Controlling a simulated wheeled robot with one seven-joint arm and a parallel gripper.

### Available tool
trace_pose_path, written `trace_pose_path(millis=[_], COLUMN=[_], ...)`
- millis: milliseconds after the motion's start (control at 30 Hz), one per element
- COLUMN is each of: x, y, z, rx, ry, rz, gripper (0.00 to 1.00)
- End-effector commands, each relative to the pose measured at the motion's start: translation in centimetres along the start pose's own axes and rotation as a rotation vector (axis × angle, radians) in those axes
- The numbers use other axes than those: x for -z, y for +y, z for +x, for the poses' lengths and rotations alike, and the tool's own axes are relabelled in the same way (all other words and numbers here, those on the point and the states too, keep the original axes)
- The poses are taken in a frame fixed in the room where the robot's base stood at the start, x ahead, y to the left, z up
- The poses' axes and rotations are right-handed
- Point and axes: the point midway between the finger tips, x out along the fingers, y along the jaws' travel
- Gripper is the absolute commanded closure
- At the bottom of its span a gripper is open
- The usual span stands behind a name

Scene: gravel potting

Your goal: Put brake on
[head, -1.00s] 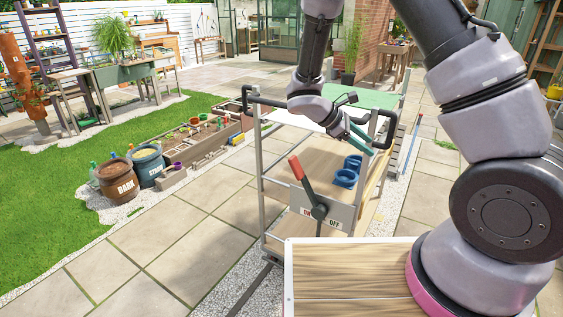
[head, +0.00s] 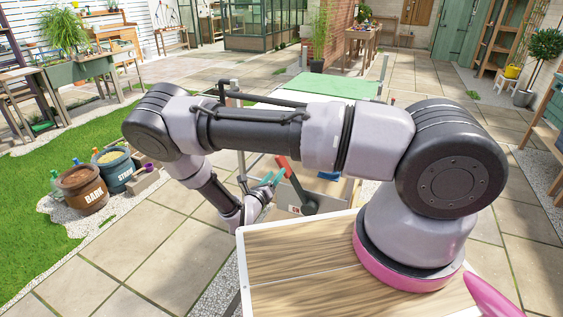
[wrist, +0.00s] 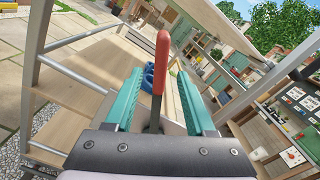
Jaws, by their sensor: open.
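The brake lever (head: 284,165) has a red grip and a dark lower arm. It stands on a grey plate (head: 292,205) at the near end of the cart and leans left in the head view. The plate's lettering is mostly hidden now. My gripper (head: 271,179), with teal fingers, is open just left of the lever in the head view. In the wrist view the lever's red grip (wrist: 161,62) appears between the two open fingers (wrist: 158,103). I cannot tell whether a finger touches it.
The cart has a green mat (head: 335,86) on top and a blue object (wrist: 149,76) on a lower shelf. A cart post (wrist: 38,60) stands left in the wrist view. Bark (head: 82,188) and stone pots (head: 118,168) stand left.

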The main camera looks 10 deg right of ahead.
Motion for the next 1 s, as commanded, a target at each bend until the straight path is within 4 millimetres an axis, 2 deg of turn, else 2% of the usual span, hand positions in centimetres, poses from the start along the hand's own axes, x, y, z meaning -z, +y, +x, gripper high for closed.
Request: trace_pose_path(millis=[200,433,633,900,967,1000], x=[0.1,0.0,0.0,0.0,0.0,0.0], y=[-0.1,-0.1,-0.1,-0.1,-0.1,-0.1], z=[4.2,8.0,9.4,9.5,9.5,9.5], rx=[0.004,0.004,0.003,0.002,0.002,0.002], ry=[0.003,0.003,0.003,0.003,0.003,0.003], rz=[0.001,0.003,0.002,0.002,0.002,0.002], gripper=[0.45,0.45,0.45,0.45,0.64,0.79])
